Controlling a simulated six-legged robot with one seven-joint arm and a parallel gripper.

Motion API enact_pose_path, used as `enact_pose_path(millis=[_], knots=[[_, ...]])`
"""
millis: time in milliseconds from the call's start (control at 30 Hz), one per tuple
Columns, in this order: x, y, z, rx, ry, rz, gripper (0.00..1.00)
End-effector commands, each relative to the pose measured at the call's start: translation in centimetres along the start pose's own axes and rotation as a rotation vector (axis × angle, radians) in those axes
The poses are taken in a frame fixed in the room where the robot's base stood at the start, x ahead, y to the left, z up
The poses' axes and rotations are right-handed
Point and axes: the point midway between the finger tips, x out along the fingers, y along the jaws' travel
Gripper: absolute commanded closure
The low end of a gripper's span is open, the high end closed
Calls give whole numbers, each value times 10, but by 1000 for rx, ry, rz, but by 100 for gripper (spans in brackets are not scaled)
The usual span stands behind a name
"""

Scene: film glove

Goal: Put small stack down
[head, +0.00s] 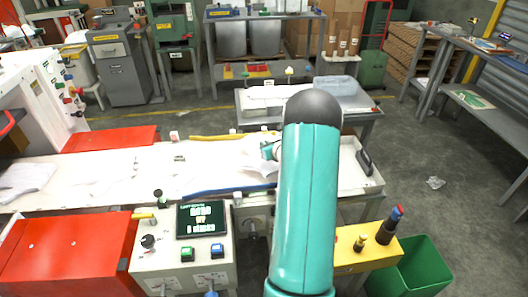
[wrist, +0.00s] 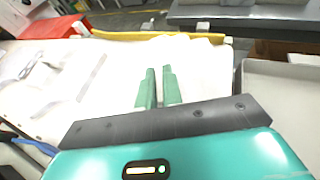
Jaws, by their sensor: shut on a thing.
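My gripper (wrist: 158,70) has its two green fingers close together, with a narrow gap, over the white film. They are shut on the small stack (wrist: 205,75), a thin white sheet-like pile spread around the fingertips. Its exact edges blend with the white table and are hard to tell. In the head view my gripper (head: 269,150) shows partly behind my teal arm, over the right part of the long white table (head: 130,165). The white stack (head: 258,167) shows there beside the arm. Whether its underside touches the table cannot be told.
A yellow tube (head: 215,137) runs along the table's far edge and a blue one (head: 225,188) along the near edge. A control box (head: 165,262) stands in front. Another white film pile (head: 24,178) lies at the left. A dark handle (head: 364,162) sits at the right end.

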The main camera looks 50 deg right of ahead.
Motion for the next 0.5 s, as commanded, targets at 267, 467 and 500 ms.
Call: enact_pose_path(millis=[267, 467, 500], knots=[[21, 0, -20, 3, 2, 1, 100], [27, 0, -34, -1, -2, 0, 100], [26, 0, -34, -1, -2, 0, 100]])
